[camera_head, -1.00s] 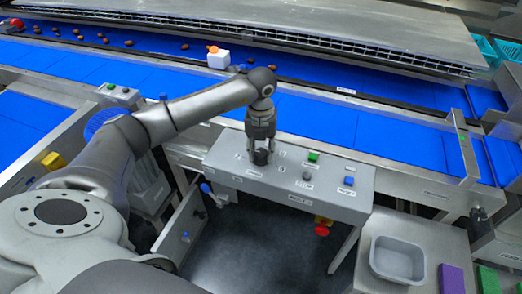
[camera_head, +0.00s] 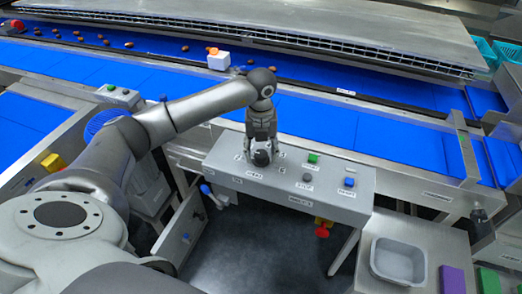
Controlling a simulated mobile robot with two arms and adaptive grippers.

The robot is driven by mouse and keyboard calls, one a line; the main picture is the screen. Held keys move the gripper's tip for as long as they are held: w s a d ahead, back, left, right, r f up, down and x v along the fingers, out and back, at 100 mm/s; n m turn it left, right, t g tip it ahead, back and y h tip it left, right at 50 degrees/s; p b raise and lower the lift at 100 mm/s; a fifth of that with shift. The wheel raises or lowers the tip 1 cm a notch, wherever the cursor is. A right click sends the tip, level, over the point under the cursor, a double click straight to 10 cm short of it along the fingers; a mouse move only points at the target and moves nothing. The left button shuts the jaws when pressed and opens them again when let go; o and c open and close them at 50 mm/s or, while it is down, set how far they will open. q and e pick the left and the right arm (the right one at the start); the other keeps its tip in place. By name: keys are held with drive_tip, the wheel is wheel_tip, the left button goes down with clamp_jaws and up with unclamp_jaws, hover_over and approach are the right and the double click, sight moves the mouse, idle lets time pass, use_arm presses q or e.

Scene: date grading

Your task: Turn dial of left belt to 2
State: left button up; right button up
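The control box (camera_head: 221,176) stands in front of the blue belts, with a sloped grey top. A dark round dial (camera_head: 262,158) sits on the left part of its top, with small white labels around it. My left gripper (camera_head: 261,152) points down over the dial, its fingers close around it and seemingly shut on it. The fingers partly hide the dial and its marks, so its setting cannot be read. My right gripper is not in view.
A green button (camera_head: 313,158), a grey knob (camera_head: 307,178) and a blue button (camera_head: 349,182) sit right of the dial. A grey tray (camera_head: 398,260) stands at lower right.

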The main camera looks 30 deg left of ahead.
sight(261, 153)
use_arm(q)
drive_tip(key=shift+r, duration=0.1)
wheel_tip(261, 153, up, 12)
idle(0.6)
idle(0.4)
